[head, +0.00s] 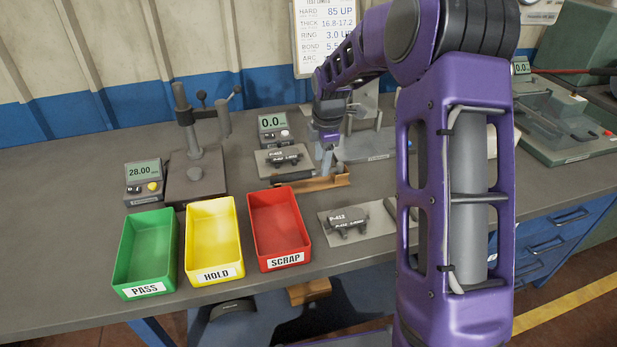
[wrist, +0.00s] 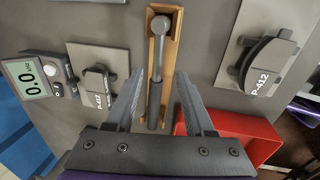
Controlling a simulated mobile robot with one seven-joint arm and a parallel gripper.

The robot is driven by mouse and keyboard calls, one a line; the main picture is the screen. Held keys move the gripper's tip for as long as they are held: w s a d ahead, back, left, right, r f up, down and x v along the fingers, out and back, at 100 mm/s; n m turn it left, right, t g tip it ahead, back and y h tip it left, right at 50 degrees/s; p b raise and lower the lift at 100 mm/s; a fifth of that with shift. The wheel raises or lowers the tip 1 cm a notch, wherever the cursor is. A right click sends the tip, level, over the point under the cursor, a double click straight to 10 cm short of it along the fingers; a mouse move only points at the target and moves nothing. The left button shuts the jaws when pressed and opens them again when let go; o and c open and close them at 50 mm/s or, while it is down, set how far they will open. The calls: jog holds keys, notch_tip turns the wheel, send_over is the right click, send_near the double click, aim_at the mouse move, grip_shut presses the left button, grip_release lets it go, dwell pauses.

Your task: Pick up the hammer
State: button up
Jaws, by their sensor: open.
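The hammer (wrist: 154,98) lies on a narrow wooden rest (wrist: 173,42) in the wrist view. Its round grey head points to the top and its dark grip points down toward my gripper. In the head view the hammer's dark grip (head: 292,178) shows on the wooden rest (head: 318,184), with the rest of it partly hidden by my gripper. My gripper (wrist: 160,78) is open and empty, with one finger on each side of the handle in the wrist view. I cannot tell how far above it the fingertips are. In the head view my gripper (head: 327,158) is over the rest.
A red SCRAP bin (head: 283,259), yellow HOLD bin (head: 214,271) and green PASS bin (head: 145,292) stand along the front edge. Brake shoes lie on plates behind (head: 283,158) and in front (head: 346,222) of the rest. A press (head: 195,160) and gauges stand left.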

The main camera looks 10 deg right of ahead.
aim_at(306, 178)
jog(key=f, duration=0.1)
jog(key=w+f, duration=0.1)
jog(key=f, duration=0.1)
jog(key=f+b, duration=0.1)
jog(key=f, duration=0.1)
jog(key=shift+w+f, duration=0.25)
grip_shut()
